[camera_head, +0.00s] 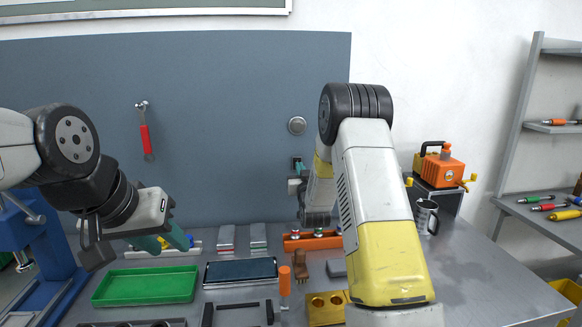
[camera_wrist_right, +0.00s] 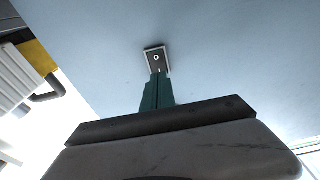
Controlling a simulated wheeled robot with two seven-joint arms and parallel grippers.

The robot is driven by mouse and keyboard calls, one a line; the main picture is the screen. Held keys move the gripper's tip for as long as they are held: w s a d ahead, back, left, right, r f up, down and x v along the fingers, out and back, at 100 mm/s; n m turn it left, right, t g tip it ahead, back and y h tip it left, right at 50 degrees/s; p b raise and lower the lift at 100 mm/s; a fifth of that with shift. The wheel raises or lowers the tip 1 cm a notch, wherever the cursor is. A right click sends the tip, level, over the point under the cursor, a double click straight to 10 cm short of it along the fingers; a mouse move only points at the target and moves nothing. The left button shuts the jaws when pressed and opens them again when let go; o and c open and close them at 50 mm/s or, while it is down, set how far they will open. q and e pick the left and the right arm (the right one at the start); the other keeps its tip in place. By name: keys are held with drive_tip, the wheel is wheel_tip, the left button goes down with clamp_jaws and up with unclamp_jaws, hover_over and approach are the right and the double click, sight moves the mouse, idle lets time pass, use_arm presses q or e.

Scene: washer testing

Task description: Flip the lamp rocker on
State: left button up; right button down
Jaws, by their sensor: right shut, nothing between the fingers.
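The lamp rocker (camera_wrist_right: 155,59) is a small dark switch plate on the blue-grey wall panel, with a pale round mark on it. In the head view it shows at the panel's right part, partly hidden by my right gripper (camera_head: 298,168). In the right wrist view the green fingers of my right gripper (camera_wrist_right: 157,78) are shut and empty, and their tips overlap the plate's lower edge. I cannot tell whether they touch it. My left gripper (camera_head: 170,240) hangs at the left above the bench, its green fingers apart with nothing seen between them.
A round grey wall fitting (camera_head: 297,125) sits above the rocker. A red-handled tool (camera_head: 147,142) hangs on the panel. The bench's right front is clear.

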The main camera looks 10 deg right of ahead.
drive_tip(key=shift+w+r, duration=0.15)
drive_tip(key=shift+w, duration=0.9)
drive_tip(key=shift+w, duration=0.1)
drive_tip(key=shift+w+r+g, duration=0.1)
drive_tip(key=shift+r+g, duration=0.15)
drive_tip(key=shift+g, duration=0.05)
drive_tip(key=shift+f, duration=0.1)
